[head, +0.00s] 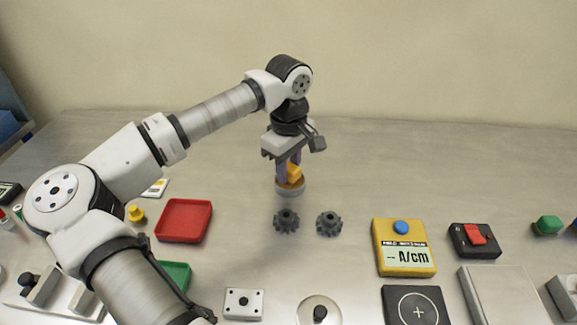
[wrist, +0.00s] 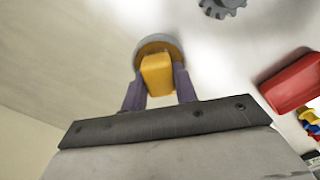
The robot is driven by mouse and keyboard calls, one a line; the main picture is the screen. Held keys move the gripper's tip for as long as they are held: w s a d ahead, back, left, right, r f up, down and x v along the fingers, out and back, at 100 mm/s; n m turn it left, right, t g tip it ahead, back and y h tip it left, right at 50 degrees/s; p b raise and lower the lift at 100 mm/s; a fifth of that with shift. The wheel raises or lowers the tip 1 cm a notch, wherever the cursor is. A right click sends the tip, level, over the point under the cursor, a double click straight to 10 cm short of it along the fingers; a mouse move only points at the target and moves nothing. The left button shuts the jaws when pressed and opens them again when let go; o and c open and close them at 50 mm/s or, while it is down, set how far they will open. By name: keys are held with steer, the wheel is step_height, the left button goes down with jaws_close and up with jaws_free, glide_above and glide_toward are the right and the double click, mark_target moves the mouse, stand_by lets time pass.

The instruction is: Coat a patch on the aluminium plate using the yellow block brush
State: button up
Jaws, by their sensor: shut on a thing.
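My gripper (head: 288,170) is shut on the yellow block brush (head: 295,174), which points down between its two dark purple fingers. The brush also shows in the wrist view (wrist: 158,75). Directly below it is a round grey dish-like thing (head: 290,188) with a brownish inside, also in the wrist view (wrist: 141,50). I cannot tell whether the brush touches it; the brush's lower end is hidden. A flat grey slab (head: 492,295) at the lower right looks like the aluminium plate, well apart from my gripper.
Two dark gears (head: 286,221) lie just in front of the dish. A red tray (head: 184,220) and green tray (head: 175,275) are at left. A yellow meter (head: 404,247), black switch box (head: 475,240) and crosshair pad (head: 416,305) stand near the slab. The table behind is clear.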

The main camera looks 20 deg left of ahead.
mark_target(289, 165)
steer(key=shift+r+p, duration=1.9)
steer(key=shift+r, duration=1.6)
steer(key=shift+f+b, duration=0.85)
steer(key=shift+f, duration=0.05)
steer(key=shift+r, duration=0.1)
steer(key=shift+s+a, duration=0.1)
steer(key=shift+a, duration=0.05)
